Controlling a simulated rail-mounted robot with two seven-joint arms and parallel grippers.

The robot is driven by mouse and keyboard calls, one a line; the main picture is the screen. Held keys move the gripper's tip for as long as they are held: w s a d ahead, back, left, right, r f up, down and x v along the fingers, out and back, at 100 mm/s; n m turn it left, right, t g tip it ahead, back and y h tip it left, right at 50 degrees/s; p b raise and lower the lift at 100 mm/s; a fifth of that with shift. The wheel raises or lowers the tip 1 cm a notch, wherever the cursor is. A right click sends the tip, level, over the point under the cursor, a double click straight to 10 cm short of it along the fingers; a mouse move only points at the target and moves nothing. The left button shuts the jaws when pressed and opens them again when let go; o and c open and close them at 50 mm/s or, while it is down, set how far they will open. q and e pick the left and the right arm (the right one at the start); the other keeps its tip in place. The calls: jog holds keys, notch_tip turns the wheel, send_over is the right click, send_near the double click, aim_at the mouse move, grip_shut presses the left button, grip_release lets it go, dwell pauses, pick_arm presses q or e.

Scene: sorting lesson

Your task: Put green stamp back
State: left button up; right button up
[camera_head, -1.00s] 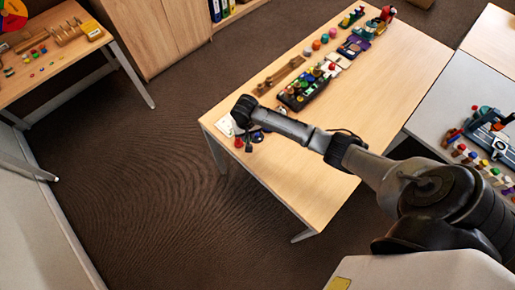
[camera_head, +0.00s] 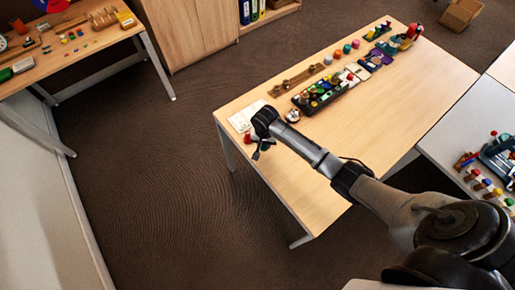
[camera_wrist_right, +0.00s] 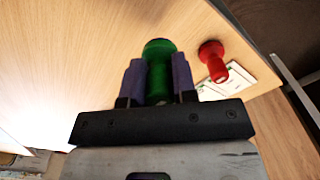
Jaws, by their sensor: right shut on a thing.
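The green stamp (camera_wrist_right: 158,68) stands between the two purple-grey fingers of my right gripper (camera_wrist_right: 160,80) in the right wrist view. The gripper is shut on it. In the head view my right gripper (camera_head: 261,150) is over the near left end of the wooden table, with a bit of green (camera_head: 266,148) beside it. A dark stamp rack (camera_head: 322,95) with several coloured stamps stands farther back on this table. I cannot tell which place in it is empty. My left gripper is in neither view.
A red stamp (camera_wrist_right: 213,62) stands beside the gripper, by a white card (camera_wrist_right: 228,82). A wooden rack (camera_head: 297,78) and a white sheet (camera_head: 247,115) lie on the table. Stamp pads (camera_head: 374,60) are farther back. The table's right part is bare.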

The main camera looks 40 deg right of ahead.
jog(key=w+f, duration=0.1)
jog(key=w+a+f, duration=0.1)
jog(key=shift+w+a+b, duration=0.1)
jog(key=shift+w+b, duration=0.3)
jog(key=shift+f+b, duration=0.6)
jog(key=shift+f, duration=1.3)
jog(key=shift+f, duration=0.15)
jog(key=o, duration=0.8)
jog(key=shift+c, duration=0.2)
